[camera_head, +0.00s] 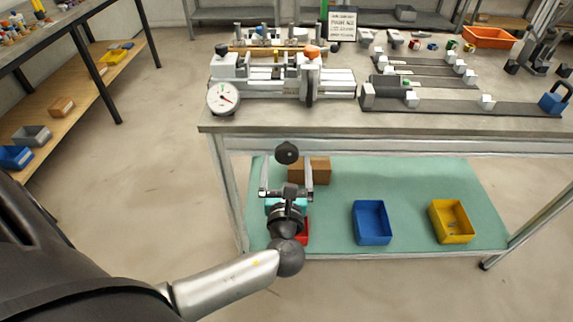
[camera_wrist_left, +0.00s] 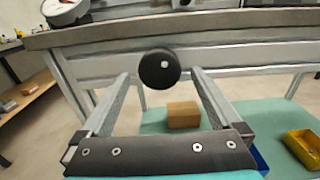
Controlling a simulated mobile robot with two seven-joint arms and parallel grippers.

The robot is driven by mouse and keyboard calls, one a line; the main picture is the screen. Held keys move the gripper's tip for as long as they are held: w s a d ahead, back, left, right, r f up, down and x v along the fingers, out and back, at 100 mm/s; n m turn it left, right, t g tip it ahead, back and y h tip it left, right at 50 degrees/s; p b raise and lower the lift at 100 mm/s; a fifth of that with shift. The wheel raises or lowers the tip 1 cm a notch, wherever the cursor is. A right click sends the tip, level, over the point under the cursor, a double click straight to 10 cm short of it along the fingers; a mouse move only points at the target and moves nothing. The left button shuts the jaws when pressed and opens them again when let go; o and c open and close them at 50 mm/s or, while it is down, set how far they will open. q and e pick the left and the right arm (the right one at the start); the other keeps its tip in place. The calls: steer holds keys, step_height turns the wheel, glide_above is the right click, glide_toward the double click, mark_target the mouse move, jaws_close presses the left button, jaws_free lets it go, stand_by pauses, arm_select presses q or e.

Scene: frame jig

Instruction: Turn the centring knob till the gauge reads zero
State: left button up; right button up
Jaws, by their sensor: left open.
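A round black knob (camera_head: 287,153) sits in front of the workbench's front edge. In the left wrist view the knob (camera_wrist_left: 159,69) has a pale dot at its centre. My left gripper (camera_head: 286,168) is open, with its two fingers pointing at the knob. In the left wrist view the knob appears between the fingertips, and I see no finger touching it. The white dial gauge (camera_head: 223,98) stands at the bench's front left corner. Its reddish needle slants off vertical, but the scale is too small to read. Only the gauge's lower part (camera_wrist_left: 66,10) shows in the left wrist view.
The jig (camera_head: 335,82) lies along the bench (camera_head: 330,121) behind the gauge. Below, a green shelf (camera_head: 335,215) holds a brown box (camera_head: 319,172), a blue bin (camera_head: 372,222) and a yellow bin (camera_head: 451,221). The floor to the left is open.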

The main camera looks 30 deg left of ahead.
arm_select(q)
steer(key=shift+w+a, duration=0.25)
steer(key=shift+w, duration=0.1)
steer(key=c, duration=1.4)
